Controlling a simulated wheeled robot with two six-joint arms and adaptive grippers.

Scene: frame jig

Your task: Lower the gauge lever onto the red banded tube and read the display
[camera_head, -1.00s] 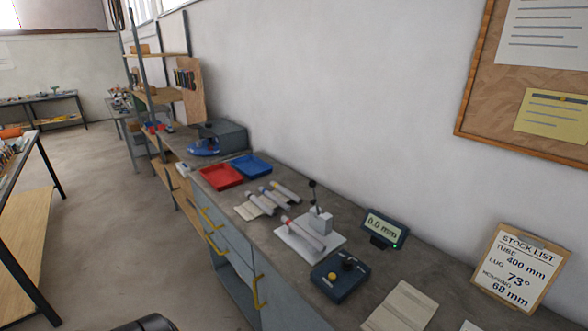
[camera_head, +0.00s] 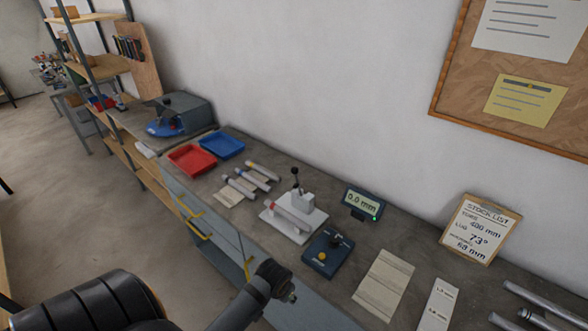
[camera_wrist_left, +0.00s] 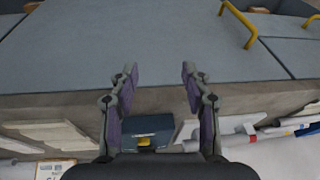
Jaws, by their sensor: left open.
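In the head view the gauge (camera_head: 306,200) stands on a white base plate (camera_head: 283,229) on the bench, its black-knobbed lever (camera_head: 295,177) raised. The red banded tube (camera_head: 291,215) lies on the plate under the lever. The display (camera_head: 362,203) beside it reads 0.0 mm. My left arm comes in at the lower left, below the bench front. In the left wrist view my left gripper (camera_wrist_left: 158,75) is open and empty in front of the bench edge. My right gripper is not in view.
A dark blue box (camera_head: 328,255) with a yellow button and black knob sits in front of the display. Red (camera_head: 193,159) and blue (camera_head: 222,145) trays and several tubes lie to the left. A beige pad (camera_head: 383,284) and stock list board (camera_head: 481,228) are to the right.

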